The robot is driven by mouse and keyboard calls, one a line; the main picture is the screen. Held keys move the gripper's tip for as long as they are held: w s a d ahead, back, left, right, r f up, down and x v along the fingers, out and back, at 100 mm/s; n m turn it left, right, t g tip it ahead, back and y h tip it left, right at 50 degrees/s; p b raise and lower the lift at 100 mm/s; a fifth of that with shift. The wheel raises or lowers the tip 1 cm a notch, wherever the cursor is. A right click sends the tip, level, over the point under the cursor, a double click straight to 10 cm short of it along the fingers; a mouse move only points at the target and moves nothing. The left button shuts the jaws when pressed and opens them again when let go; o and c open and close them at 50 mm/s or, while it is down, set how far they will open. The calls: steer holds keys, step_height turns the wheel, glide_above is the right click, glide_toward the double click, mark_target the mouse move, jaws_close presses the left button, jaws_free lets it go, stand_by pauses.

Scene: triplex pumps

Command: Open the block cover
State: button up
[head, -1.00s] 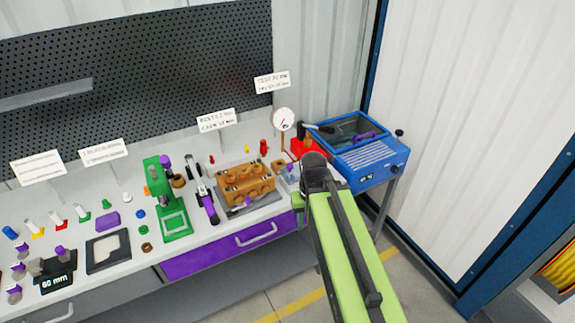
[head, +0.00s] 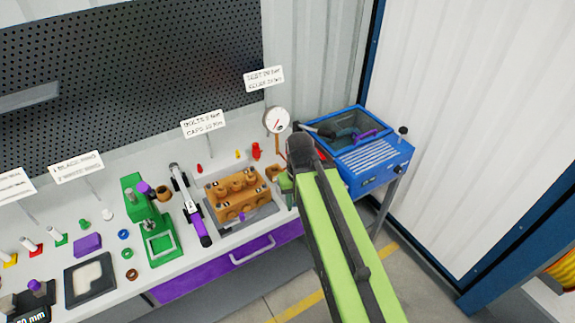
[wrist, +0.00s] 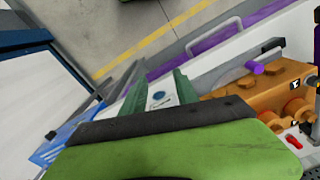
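The orange-brown block (head: 236,197) with round openings sits on a grey tray on the bench, and it also shows at the right of the wrist view (wrist: 225,97). A purple knob (wrist: 255,68) with a grey rounded piece is at its side; I cannot tell whether this is the cover. My gripper (head: 285,183) is just right of the block in the head view, partly hidden by my arm. In the wrist view its two green fingers (wrist: 159,94) stand apart, with a pale plate with a blue dot (wrist: 158,98) visible between them. No held object shows.
A blue machine (head: 372,165) with a clear lid stands right of my arm. A dial gauge (head: 277,120) stands behind the block. A purple-handled tool (head: 190,205) and a green press (head: 155,225) are to its left. A purple drawer (head: 230,262) is below.

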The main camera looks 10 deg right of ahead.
steer(key=shift+r, duration=0.1)
steer(key=shift+o, duration=1.1)
steer(key=shift+w+a+r, duration=0.1)
steer(key=shift+r, duration=0.15)
steer(key=w+r+m+p, duration=1.4)
steer(key=r+p, duration=0.3)
steer(key=p, duration=0.1)
steer(key=f+b, duration=0.5)
steer(key=b, duration=0.1)
steer(key=f+b, duration=0.5)
steer(key=f, duration=0.1)
steer(key=f+b, duration=0.6)
steer(key=shift+s+f+b, duration=0.15)
steer(key=shift+s+b, duration=0.1)
steer(key=shift+b, duration=0.1)
steer(key=shift+c, duration=0.5)
jaws_close()
